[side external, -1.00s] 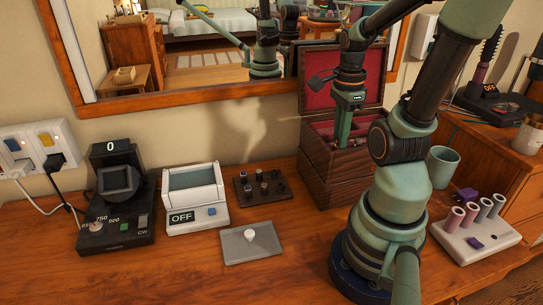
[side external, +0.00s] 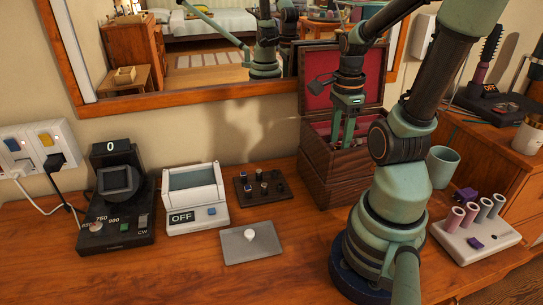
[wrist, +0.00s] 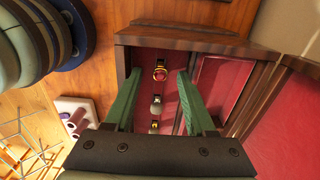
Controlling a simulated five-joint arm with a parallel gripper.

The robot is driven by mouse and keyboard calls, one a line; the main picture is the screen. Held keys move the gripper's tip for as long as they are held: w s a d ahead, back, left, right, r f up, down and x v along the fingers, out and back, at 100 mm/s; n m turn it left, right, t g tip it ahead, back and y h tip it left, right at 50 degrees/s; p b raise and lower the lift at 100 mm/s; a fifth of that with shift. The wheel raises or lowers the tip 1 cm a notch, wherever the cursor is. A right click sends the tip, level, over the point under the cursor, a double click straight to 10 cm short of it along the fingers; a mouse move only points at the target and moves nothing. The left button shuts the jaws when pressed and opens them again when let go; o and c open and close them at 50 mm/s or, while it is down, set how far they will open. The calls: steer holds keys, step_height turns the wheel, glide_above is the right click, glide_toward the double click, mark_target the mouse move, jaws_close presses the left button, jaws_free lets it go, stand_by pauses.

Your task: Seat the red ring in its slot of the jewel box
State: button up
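The jewel box (side external: 342,178) is dark wood with a red lining, and its lid stands open against the mirror side. My gripper (side external: 343,141) points down into it, open, with its two green fingers apart. In the wrist view my gripper (wrist: 160,74) has its fingertips on either side of a gold ring with a red top (wrist: 160,73), apart from it. This ring stands in the far end of the box's dark compartment, in line with a pale ring (wrist: 156,100) and another gold ring (wrist: 154,124). How deep the red ring sits cannot be told.
A dark block with several small pegs (side external: 262,188) and a grey plate with a white knob (side external: 250,243) lie left of the box. A green cup (side external: 442,167) stands right. The open lid (wrist: 275,130) is close beside my gripper.

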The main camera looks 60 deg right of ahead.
step_height(320, 180, up, 12)
stand_by(0.7)
steer(key=w+a+f+n+t, duration=0.1)
steer(key=w+a+n+t, duration=0.1)
steer(key=w+a+n, duration=0.4)
steer(key=w+a+f+n+t, duration=0.1)
steer(key=w+a+n+t, duration=0.2)
steer(key=n, duration=1.8)
steer(key=shift+w+a+f+t, duration=0.25)
steer(key=shift+w+a, duration=1.85)
steer(key=shift+a, duration=2.4)
steer(key=shift+r, duration=0.1)
